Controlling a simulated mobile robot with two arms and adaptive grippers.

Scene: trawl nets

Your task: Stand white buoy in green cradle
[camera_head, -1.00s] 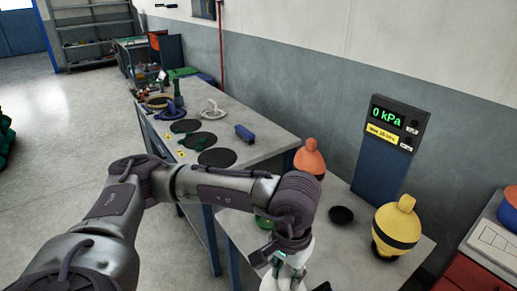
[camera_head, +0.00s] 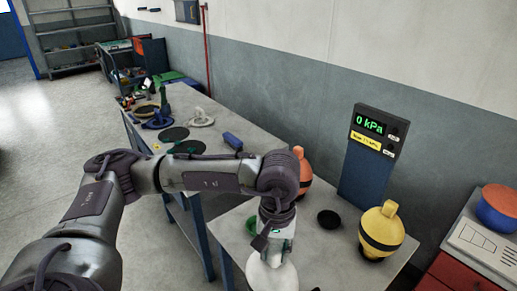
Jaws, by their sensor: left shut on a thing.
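The white buoy (camera_head: 270,277) hangs below my left gripper (camera_head: 274,250) at the bottom of the head view, its lower part cut off by the picture edge. My left gripper points down and is shut on the top of the buoy. The green cradle (camera_head: 251,226) sits on the near bench, just behind and left of the gripper, partly hidden by my arm. I cannot tell the gap between buoy and bench. My right gripper is not in view.
An orange buoy (camera_head: 305,166) stands behind my left wrist. An empty black cradle (camera_head: 328,219) and a banded yellow buoy (camera_head: 381,232) stand to the right. A gauge post (camera_head: 369,158) reads 0 kPa. A farther bench (camera_head: 238,122) holds dark discs and a blue block.

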